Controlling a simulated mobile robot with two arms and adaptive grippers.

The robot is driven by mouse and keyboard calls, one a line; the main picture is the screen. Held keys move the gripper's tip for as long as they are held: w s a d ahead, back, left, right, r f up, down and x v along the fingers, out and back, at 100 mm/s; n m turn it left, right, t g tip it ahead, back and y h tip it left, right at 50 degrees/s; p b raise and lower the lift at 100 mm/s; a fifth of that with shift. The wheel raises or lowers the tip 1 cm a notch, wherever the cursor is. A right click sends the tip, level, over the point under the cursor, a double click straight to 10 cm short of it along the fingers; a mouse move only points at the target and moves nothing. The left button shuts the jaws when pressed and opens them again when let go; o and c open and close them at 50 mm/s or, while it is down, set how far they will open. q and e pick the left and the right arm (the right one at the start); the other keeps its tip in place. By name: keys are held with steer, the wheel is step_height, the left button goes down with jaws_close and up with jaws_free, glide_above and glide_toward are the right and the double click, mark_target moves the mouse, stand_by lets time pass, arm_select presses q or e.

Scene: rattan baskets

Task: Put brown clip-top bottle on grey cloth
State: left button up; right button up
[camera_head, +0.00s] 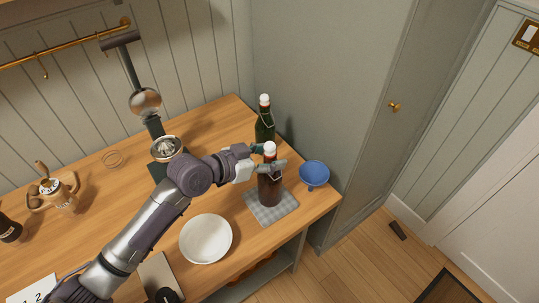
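The brown clip-top bottle (269,189) has a white stopper and stands upright, with its base over the grey checked cloth (289,205) near the counter's right end. I cannot tell whether its base presses fully on the cloth. My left gripper (270,157) is at the bottle's neck, with a finger on either side of it. Part of the neck is hidden by the near finger, and I cannot tell whether the fingers grip it. My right gripper is not in view.
A green clip-top bottle (264,128) stands just behind. A blue bowl (314,174) sits right of the cloth, close to the counter edge. A white bowl (206,239) is at the front. A tall cabinet (330,90) borders the counter on the right.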

arm_select(q)
steer(key=shift+a+r, duration=0.1)
steer(key=shift+r, duration=0.15)
steer(key=p+v, duration=0.3)
steer(key=v, duration=0.8)
steer(key=shift+s+a+p, duration=0.25)
steer(key=shift+a+p, duration=0.05)
steer(key=shift+r, duration=0.15)
